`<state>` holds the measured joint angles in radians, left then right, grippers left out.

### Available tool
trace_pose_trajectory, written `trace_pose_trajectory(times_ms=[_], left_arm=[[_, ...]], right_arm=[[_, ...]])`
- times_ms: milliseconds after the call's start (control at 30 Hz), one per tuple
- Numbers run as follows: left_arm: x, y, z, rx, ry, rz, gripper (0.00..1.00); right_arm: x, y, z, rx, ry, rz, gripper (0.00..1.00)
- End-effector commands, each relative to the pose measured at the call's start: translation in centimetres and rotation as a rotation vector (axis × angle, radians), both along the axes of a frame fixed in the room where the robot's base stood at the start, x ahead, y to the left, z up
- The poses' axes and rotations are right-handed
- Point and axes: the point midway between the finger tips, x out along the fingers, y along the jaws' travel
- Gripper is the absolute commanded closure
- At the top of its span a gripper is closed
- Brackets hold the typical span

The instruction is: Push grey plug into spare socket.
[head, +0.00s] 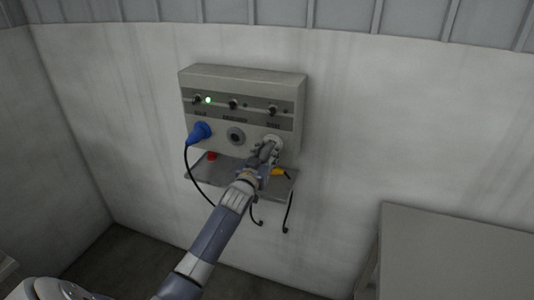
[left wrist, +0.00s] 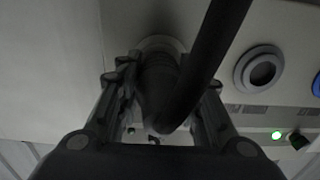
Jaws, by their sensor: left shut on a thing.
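A grey panel (head: 243,83) on the wall carries three sockets in a row. My left gripper (head: 266,151) is at the rightmost socket (head: 273,141), whose pale rim shows just beyond the fingers. In the left wrist view its two fingers are closed around the dark grey plug (left wrist: 160,75), with a thick cable bending off it. The plug's front end lines up with the pale socket ring (left wrist: 161,44); I cannot tell how deep it sits. The panel labels are too small to read surely. My right gripper is not in view.
A blue plug (head: 199,132) sits in the left socket, and the middle socket (head: 236,136) is empty. A green lamp (head: 208,100) glows above. A shelf (head: 205,176) below holds a red thing (head: 212,156) and a yellow one (head: 278,171). Black cables hang beneath.

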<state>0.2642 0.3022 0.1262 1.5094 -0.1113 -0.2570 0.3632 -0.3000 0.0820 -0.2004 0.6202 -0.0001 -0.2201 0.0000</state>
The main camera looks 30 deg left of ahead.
Motion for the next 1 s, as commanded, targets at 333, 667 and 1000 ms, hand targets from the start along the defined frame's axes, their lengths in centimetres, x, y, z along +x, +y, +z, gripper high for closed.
trace_pose_trajectory(times_ms=[333,667,1000], left_arm=[[0.7,0.2,0.1,0.000,-0.002,0.000,1.00],[0.7,0.2,0.0,0.000,-0.001,0.000,0.43],[-0.5,-0.2,-0.1,0.000,0.000,-0.001,0.43]], right_arm=[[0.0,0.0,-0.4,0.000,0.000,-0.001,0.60],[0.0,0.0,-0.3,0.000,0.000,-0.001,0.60],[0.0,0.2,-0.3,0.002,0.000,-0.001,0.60]])
